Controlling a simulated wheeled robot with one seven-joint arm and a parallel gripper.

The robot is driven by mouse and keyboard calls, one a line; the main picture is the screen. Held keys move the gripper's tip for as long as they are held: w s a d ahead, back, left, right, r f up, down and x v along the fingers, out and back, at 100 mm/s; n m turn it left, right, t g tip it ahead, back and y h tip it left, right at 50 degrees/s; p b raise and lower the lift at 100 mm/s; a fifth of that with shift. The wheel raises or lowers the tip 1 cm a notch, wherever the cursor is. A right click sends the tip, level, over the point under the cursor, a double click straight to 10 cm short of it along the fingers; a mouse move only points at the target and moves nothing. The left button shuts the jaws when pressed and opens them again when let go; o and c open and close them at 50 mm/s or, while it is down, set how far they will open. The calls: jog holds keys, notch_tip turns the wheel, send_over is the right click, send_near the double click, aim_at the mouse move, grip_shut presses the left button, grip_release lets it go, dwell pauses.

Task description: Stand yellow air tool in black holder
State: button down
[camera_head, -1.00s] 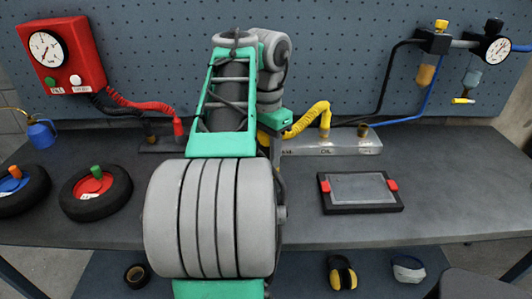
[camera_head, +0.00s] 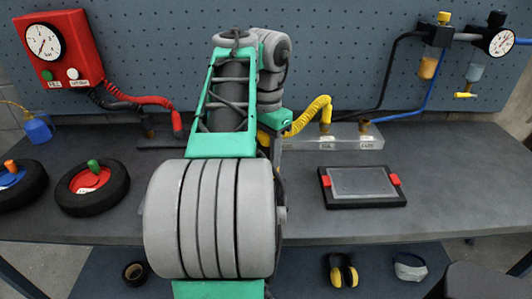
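A yellow ribbed hose (camera_head: 312,112) arches from a brass-like fitting on a clear labelled block (camera_head: 345,137) and runs left behind my arm. A yellow part (camera_head: 264,139) shows at the edge of my arm; I cannot tell whether it is the yellow air tool's body. My arm's grey and green links fill the middle and hide my gripper. A dark low base (camera_head: 160,142) lies left of my arm, with a black hose end and a red nozzle (camera_head: 177,122) at it. I cannot tell if it is the black holder.
A black-framed tray with red clips (camera_head: 325,188) lies right on the grey bench. Two black wheels (camera_head: 120,190) (camera_head: 37,185) and a blue oil can (camera_head: 38,130) are left. A red gauge box (camera_head: 75,50) and air regulators (camera_head: 436,50) hang on the pegboard. The right bench is largely clear.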

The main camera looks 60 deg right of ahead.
jog(key=shift+f+b, duration=0.65)
jog(key=c, duration=1.1)
grip_release()
jog(key=shift+c, duration=0.2)
jog(key=o, duration=0.4)
jog(key=shift+f, duration=0.1)
